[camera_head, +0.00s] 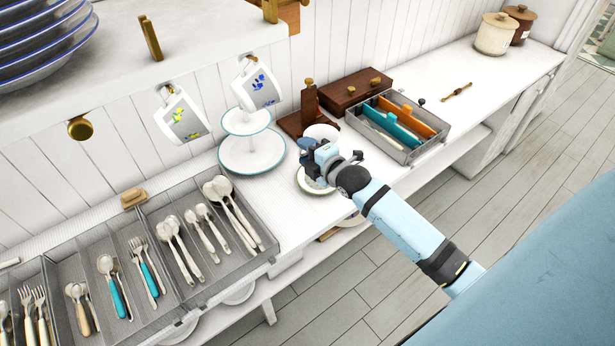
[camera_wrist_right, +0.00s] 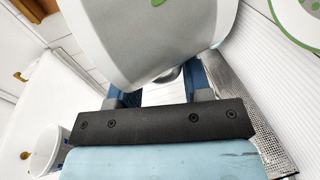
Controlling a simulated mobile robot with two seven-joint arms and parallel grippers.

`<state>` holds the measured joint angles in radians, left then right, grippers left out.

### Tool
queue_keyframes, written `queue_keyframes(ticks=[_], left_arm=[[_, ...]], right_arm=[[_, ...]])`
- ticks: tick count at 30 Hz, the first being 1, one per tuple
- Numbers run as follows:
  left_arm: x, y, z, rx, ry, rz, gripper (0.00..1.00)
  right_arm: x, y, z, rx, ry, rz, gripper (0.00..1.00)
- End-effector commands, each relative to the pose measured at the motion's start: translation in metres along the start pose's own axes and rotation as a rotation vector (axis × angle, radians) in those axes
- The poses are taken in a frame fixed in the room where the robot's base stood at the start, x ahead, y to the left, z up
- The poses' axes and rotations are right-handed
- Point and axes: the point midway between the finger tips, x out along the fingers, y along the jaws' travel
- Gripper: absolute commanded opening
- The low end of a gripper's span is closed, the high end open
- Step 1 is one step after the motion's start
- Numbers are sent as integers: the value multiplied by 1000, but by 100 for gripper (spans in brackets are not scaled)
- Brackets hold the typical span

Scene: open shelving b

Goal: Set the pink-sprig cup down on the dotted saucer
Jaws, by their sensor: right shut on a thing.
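My right gripper (camera_head: 316,156) is shut on a white cup (camera_head: 322,131) at the middle of the counter. In the right wrist view the cup (camera_wrist_right: 140,45) fills the top, with a bit of green leaf pattern showing; no pink sprig is visible. A saucer with a green rim (camera_head: 309,187) lies on the counter, partly hidden under my right gripper in the head view. A green-banded saucer (camera_wrist_right: 296,22) shows at the top right of the wrist view, apart from the cup. My left gripper is not in view.
A two-tier stand (camera_head: 252,168) stands left of the saucer. Two patterned cups (camera_head: 183,120) (camera_head: 258,86) hang from hooks behind. A mesh tray (camera_head: 408,152) with coloured dividers and a brown box (camera_head: 347,92) stand to the right. Cutlery trays (camera_head: 262,226) line the left.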

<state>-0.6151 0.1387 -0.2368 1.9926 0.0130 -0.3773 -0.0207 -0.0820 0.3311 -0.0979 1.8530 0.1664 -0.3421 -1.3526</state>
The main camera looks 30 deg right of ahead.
Motion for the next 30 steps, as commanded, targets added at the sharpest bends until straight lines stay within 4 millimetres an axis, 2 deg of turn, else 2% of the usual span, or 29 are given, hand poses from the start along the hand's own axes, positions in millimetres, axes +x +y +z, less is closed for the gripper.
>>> queue_keyframes(ticks=[1,3,6,14,19,30], left_arm=[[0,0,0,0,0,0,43],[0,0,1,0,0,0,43],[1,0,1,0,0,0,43],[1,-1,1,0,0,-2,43],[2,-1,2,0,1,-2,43],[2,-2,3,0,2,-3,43]], right_arm=[[2,-14,0,3,-1,-2,3],[6,-29,2,1,-1,-2,3],[9,-45,2,1,0,0,3],[12,-65,4,-1,0,0,3],[17,-89,5,-1,1,0,3],[18,-96,6,-1,1,2,3]])
